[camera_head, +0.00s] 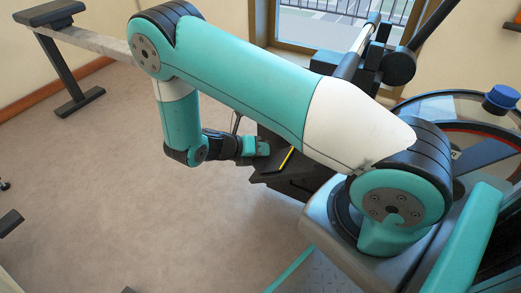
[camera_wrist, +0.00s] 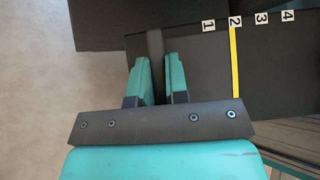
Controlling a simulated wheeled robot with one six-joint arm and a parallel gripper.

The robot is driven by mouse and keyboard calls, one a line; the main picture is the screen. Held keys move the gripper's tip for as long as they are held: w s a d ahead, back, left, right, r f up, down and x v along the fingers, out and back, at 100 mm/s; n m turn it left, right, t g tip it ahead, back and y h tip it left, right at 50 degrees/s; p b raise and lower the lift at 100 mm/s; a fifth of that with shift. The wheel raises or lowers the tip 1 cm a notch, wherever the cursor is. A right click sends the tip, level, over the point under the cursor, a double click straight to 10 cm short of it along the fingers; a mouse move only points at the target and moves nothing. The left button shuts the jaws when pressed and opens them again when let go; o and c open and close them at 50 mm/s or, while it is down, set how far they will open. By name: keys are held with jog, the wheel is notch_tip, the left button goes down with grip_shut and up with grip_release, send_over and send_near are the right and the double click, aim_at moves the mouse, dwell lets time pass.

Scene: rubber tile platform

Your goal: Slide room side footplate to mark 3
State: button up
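The black plate (camera_wrist: 275,70) carries white labels 1 (camera_wrist: 208,26), 2 (camera_wrist: 235,21), 3 (camera_wrist: 261,18) and 4 (camera_wrist: 288,15) along its upper edge in the wrist view. A yellow line (camera_wrist: 235,62) runs down from label 2. It also shows in the head view (camera_head: 287,159). My gripper (camera_wrist: 160,62) has its two teal fingers apart, left of label 1. A narrow dark upright bar (camera_wrist: 155,42) stands at the gap between them; contact cannot be told. Which dark piece is the footplate is unclear.
Another black panel (camera_wrist: 98,22) lies at the upper left in the wrist view. The machine's blue knob (camera_head: 502,97) and wheel stand at the right in the head view. A bench (camera_head: 90,42) stands at the back left. Open floor (camera_head: 110,170) lies left of the arm.

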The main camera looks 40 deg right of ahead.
aim_at(281, 150)
jog(key=shift+r, duration=0.1)
grip_shut()
jog(key=r+p, duration=0.1)
jog(key=s+r+p, duration=0.1)
jog(key=p, duration=0.1)
jog(key=shift+s+d, duration=0.3)
jog(key=shift+s+d+p, duration=0.1)
jog(key=shift+s+p, duration=0.2)
jog(key=shift+p, duration=0.3)
jog(key=shift+f, duration=0.1)
jog(key=o, duration=0.7)
grip_release()
jog(key=p+v, duration=0.5)
jog(key=v, duration=1.2)
jog(key=shift+a, duration=0.2)
